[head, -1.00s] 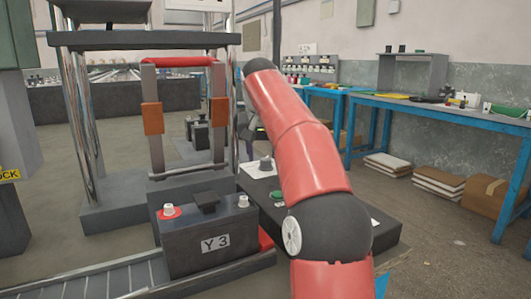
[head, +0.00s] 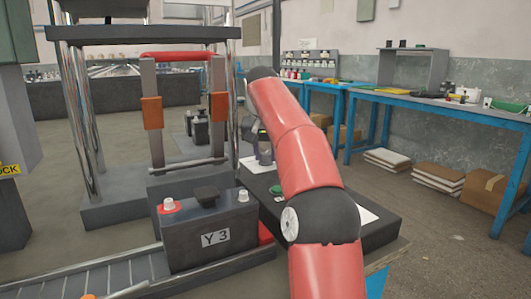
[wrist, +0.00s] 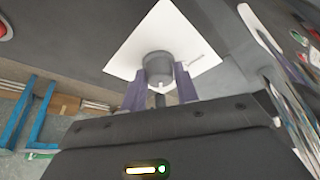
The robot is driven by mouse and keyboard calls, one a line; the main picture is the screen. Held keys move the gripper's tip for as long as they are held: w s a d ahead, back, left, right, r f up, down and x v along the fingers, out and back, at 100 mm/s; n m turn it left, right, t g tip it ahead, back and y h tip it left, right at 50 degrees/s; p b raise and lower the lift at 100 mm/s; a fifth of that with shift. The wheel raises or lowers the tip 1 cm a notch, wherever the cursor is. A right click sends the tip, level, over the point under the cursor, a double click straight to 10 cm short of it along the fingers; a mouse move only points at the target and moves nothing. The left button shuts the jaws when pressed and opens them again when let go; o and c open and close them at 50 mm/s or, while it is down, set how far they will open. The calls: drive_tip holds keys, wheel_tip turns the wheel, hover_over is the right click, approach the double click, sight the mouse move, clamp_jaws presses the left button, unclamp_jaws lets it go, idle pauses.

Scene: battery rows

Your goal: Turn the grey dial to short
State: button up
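The grey dial (wrist: 158,64) is a round knob on a white plate (wrist: 188,38), seen in the wrist view. A thin line is marked on the plate to its right; I cannot read any lettering. My gripper (wrist: 160,78) has its two purple fingers on either side of the dial, their tips close to its sides. I cannot tell whether they press on it. In the head view my gripper (head: 264,158) is down at the dark panel box (head: 322,215), and the dial is hidden behind the fingers and arm.
A green button (head: 277,190) sits on the box nearer the camera. Left of the box stands a dark battery (head: 208,240) labelled Y 3, with a red-ringed terminal, by a roller track (head: 110,280). A metal frame (head: 165,60) rises behind. Blue tables (head: 440,112) stand at right.

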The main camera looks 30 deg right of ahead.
drive_tip(key=shift+c, duration=1.2)
drive_tip(key=shift+n, duration=0.3)
drive_tip(key=n+p, duration=0.1)
drive_tip(key=n+y+p, duration=0.1)
drive_tip(key=shift+s+d+r+n+p, duration=0.1)
drive_tip(key=shift+r+n+p, duration=0.1)
drive_tip(key=shift+n+p, duration=0.1)
drive_tip(key=n+y+p, duration=0.1)
drive_tip(key=n+p, duration=0.1)
drive_tip(key=n, duration=0.1)
drive_tip(key=n+y+p, duration=0.1)
drive_tip(key=n+p, duration=0.2)
drive_tip(key=shift+d+y, duration=0.2)
drive_tip(key=shift+y, duration=0.1)
drive_tip(key=n+y+p, duration=0.1)
drive_tip(key=n, duration=0.3)
drive_tip(key=shift+f+p, duration=0.1)
drive_tip(key=shift+p, duration=0.2)
drive_tip(key=n, duration=0.1)
drive_tip(key=n+g+y, duration=0.1)
drive_tip(key=n, duration=0.2)
drive_tip(key=shift+w+d+n+y, duration=0.1)
drive_tip(key=shift+w+n+y, duration=0.15)
drive_tip(key=shift+n+y, duration=0.05)
drive_tip(key=shift+g, duration=0.3)
